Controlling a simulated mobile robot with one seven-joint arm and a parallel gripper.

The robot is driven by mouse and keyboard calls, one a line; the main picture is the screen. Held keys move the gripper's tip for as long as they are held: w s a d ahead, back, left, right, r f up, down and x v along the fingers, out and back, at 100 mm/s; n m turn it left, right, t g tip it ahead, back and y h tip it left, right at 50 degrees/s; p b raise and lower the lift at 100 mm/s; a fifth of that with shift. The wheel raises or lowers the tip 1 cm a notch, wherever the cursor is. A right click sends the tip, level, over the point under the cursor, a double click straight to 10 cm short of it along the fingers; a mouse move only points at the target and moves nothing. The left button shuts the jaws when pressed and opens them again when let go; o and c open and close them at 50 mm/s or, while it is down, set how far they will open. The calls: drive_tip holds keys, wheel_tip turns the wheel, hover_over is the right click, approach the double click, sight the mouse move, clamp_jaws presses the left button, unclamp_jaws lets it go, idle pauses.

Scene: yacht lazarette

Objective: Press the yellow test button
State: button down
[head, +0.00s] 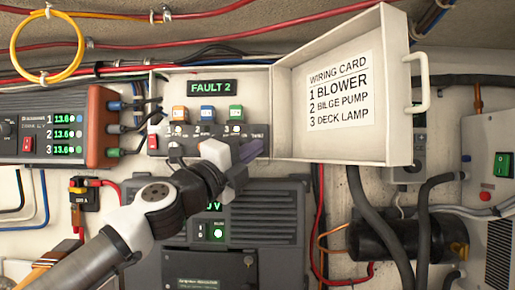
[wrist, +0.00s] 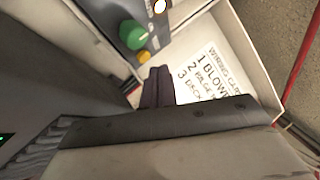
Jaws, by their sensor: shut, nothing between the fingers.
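My gripper (head: 250,150) is shut and empty in front of the lower right of the dark breaker panel (head: 200,141) in the open box. In the wrist view its dark fingers (wrist: 158,72) point at the panel. A small yellow button (wrist: 144,56) lies just beyond and slightly left of the fingertips. Whether they touch it I cannot tell. A green rounded part (wrist: 132,35) is beside the button. In the head view the yellow button does not show; my gripper covers that part of the panel.
The box's open lid (head: 345,88) carries a wiring card (head: 339,91) and stands right of my gripper. A display (head: 212,87) reads FAULT 2. A dark unit (head: 265,210) is below.

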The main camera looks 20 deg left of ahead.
drive_tip(key=shift+s+d+b, duration=0.2)
drive_tip(key=shift+s+d, duration=0.05)
drive_tip(key=shift+s, duration=0.95)
drive_tip(key=shift+s+d+b, duration=0.15)
drive_tip(key=shift+s+d, duration=0.1)
drive_tip(key=shift+s, duration=0.95)
